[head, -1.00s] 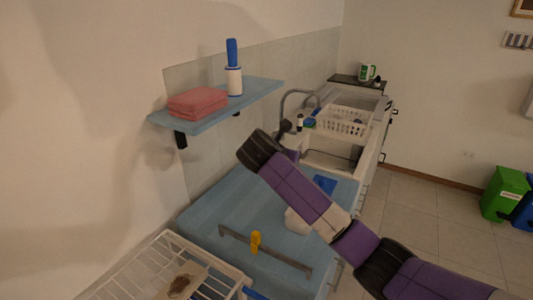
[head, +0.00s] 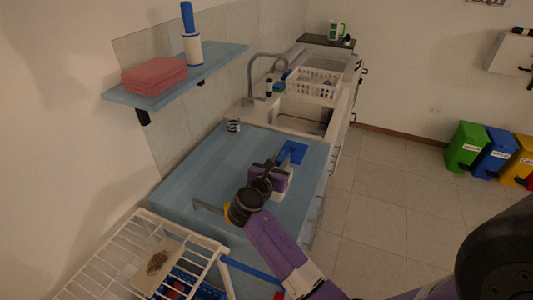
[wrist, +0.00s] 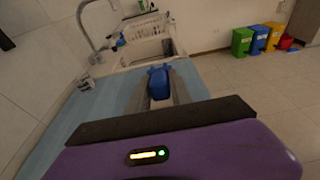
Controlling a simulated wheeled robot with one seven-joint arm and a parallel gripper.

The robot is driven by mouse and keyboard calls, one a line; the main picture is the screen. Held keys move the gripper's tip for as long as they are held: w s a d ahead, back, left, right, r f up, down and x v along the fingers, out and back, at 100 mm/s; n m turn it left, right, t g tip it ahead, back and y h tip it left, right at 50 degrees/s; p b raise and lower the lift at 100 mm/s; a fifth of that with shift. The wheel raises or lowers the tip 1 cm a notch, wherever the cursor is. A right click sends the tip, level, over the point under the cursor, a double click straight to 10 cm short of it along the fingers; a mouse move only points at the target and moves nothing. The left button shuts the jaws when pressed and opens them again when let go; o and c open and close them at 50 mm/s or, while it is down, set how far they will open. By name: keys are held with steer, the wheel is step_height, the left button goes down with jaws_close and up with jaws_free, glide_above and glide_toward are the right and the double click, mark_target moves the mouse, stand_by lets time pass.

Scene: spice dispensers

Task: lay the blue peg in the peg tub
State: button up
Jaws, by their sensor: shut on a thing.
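My gripper (head: 284,163) is over the blue counter, its fingers pointing away towards the sink. In the wrist view its grey fingers (wrist: 160,92) are shut on a dark blue piece, which I take as the blue peg (wrist: 160,88). In the head view the peg cannot be made out. A flat blue square thing, seemingly the peg tub (head: 293,150), lies on the counter just beyond the fingertips. Its inside is not clear. Whether the peg touches it cannot be told.
A yellow peg (head: 228,209) by a grey rail (head: 207,206) is partly hidden by my arm. A white wire rack (head: 100,262) stands at the lower left. A striped cup (head: 232,125) stands by the wall. A shelf (head: 205,66) hangs above. The sink (head: 300,115) lies beyond.

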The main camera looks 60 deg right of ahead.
step_height(320, 180, down, 6)
steer(key=b, duration=0.5)
stand_by(0.5)
steer(key=o, duration=1.1)
steer(key=shift+c, duration=0.2)
steer(key=shift+a, duration=0.1)
steer(key=b+v, duration=0.1)
steer(key=v, duration=0.6)
steer(key=shift+a, duration=0.35)
